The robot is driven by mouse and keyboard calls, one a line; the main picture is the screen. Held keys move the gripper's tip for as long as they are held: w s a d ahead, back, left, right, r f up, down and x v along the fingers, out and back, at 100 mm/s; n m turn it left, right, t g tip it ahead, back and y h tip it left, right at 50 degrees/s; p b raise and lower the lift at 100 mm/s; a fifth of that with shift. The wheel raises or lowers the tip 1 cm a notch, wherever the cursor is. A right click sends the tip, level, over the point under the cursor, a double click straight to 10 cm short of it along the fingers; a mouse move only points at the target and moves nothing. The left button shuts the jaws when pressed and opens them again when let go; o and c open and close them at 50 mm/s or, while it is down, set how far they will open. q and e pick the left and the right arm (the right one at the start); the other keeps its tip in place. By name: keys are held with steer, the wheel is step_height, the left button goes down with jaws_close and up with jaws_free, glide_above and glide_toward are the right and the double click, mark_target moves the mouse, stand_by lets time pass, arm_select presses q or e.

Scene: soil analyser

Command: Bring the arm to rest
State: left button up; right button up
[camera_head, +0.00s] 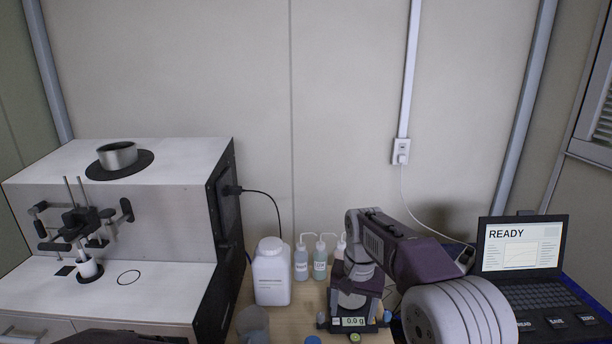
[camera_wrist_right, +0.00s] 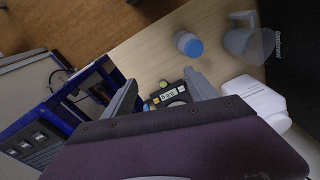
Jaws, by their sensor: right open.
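My right arm comes in from the lower right in the head view and bends down over the bench. My right gripper (camera_head: 354,312) points down at the small balance. In the right wrist view its two fingers (camera_wrist_right: 162,90) are spread wide with nothing held between them. Part of the balance is hidden by the gripper. I cannot tell how high the fingers are above it. My left gripper does not show.
A white bottle (camera_head: 271,275) and several small dropper bottles (camera_head: 320,262) stand behind and left of the gripper. A clear beaker (camera_wrist_right: 248,42) and a blue-capped jar (camera_wrist_right: 188,45) are near. A laptop (camera_head: 520,246) reading READY is at right; a white analyser (camera_head: 170,195) is at left.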

steer(key=s+d+f+n, duration=0.1)
steer(key=s+d+f, duration=0.1)
steer(key=s, duration=0.4)
steer(key=s+d+f+n, duration=0.1)
steer(key=s+d+f, duration=0.1)
steer(key=s+f, duration=0.3)
steer(key=s+d+f+n, duration=0.1)
steer(key=s+f, duration=0.3)
steer(key=s, duration=0.4)
steer(key=shift+s+d+t, duration=0.3)
steer(key=shift+d, duration=0.6)
steer(key=shift+s, duration=0.15)
